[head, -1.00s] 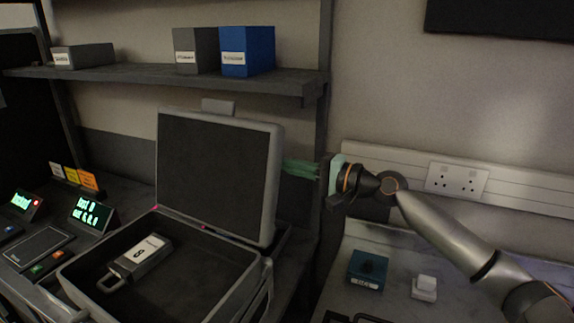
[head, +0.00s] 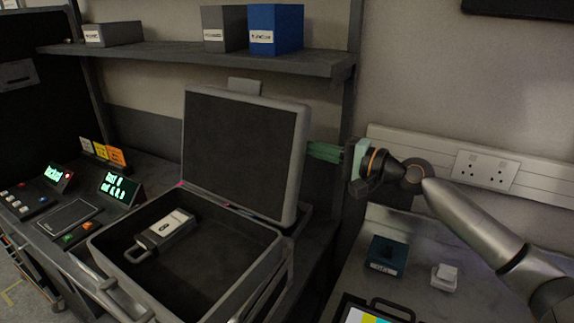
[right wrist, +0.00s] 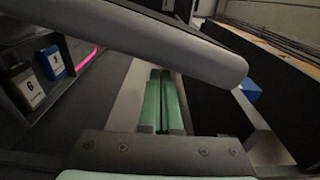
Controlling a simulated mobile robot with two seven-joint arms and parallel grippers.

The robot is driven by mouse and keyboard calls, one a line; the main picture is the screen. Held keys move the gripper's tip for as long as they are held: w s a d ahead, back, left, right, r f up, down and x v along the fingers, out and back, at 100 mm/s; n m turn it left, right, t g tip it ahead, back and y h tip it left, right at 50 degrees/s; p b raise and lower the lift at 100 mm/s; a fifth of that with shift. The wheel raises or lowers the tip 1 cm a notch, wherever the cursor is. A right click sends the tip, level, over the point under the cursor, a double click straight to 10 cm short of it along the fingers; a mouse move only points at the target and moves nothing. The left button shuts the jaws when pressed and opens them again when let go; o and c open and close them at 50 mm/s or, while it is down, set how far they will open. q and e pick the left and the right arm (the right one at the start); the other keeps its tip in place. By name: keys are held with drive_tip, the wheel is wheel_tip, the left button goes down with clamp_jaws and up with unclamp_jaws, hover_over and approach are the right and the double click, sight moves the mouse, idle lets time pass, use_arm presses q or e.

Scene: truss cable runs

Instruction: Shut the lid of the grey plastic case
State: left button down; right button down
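The grey plastic case (head: 262,266) stands open on the dark bench in the head view. Its lid (head: 245,150) is raised, close to upright, with the dark inside facing me. A grey labelled device with a handle (head: 168,228) lies in the case. My right gripper (head: 322,151) is at the lid's right edge, its green fingers pointing left. In the right wrist view the fingers (right wrist: 160,90) lie together with nothing seen between them. A pale grey bar, apparently the lid's rim (right wrist: 150,35), crosses past their tips; contact is unclear. My left gripper is not in view.
A shelf (head: 200,55) above holds a grey box (head: 222,28) and a blue box (head: 276,30). Left of the case are lit displays (head: 120,187) and control panels. A teal box (head: 387,256) and a white block (head: 445,276) sit on the right bench. A dark post stands behind the gripper.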

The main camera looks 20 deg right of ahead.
drive_tip(key=shift+s+a, duration=0.8)
drive_tip(key=shift+a, duration=0.4)
drive_tip(key=shift+s+a, duration=0.75)
drive_tip(key=shift+a, duration=0.5)
drive_tip(key=shift+s+a, duration=0.8)
drive_tip(key=shift+a, duration=0.4)
drive_tip(key=shift+s+f, duration=0.1)
